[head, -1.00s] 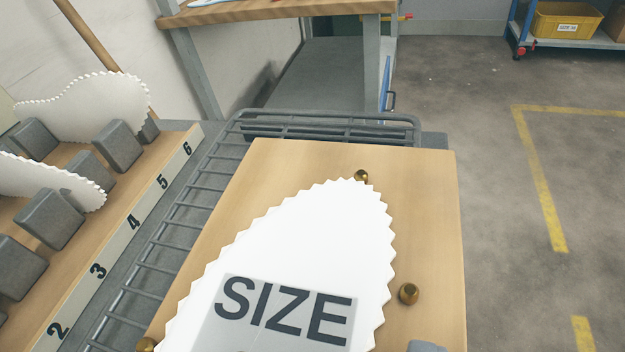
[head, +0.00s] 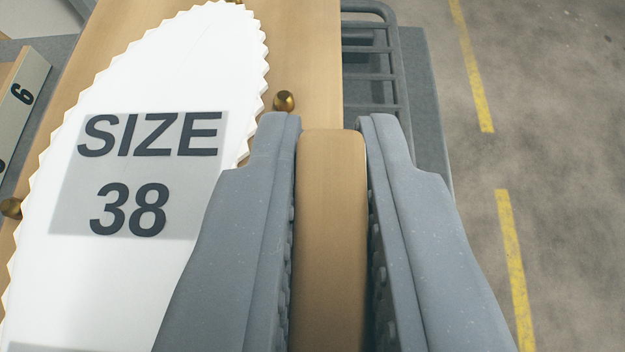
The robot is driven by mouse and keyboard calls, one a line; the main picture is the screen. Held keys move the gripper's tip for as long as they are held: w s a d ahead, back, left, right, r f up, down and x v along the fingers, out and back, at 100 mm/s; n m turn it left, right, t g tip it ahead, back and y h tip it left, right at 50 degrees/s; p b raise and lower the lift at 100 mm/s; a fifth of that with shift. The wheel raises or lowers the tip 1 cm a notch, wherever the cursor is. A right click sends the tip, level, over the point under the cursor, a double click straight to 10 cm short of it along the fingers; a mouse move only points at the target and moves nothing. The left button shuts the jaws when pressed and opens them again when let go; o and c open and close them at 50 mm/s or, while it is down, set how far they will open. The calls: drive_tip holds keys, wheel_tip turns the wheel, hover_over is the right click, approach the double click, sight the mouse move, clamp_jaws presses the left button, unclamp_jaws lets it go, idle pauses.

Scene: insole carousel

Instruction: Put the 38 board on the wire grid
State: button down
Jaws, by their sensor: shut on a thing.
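The 38 board (head: 305,50) is a tan wooden board bearing a white sawtooth-edged insole shape labelled "SIZE 38", with brass pegs beside it. My gripper (head: 328,132) is shut on a wooden handle-like piece (head: 331,240) at the board's right side. How this piece joins the board is hidden by the fingers. The grey wire grid (head: 375,60) shows past the board's upper right edge. The board overlaps the grid in the picture; I cannot tell whether it touches it.
A grey surface (head: 425,90) lies under and beside the grid. The concrete floor (head: 565,150) with yellow dashed lines is clear on the right.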

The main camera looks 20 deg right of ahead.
drive_tip(key=shift+f, duration=0.85)
drive_tip(key=c, duration=1.5)
unclamp_jaws()
drive_tip(key=shift+o, duration=0.2)
drive_tip(key=shift+s, duration=0.1)
drive_tip(key=v, duration=1.2)
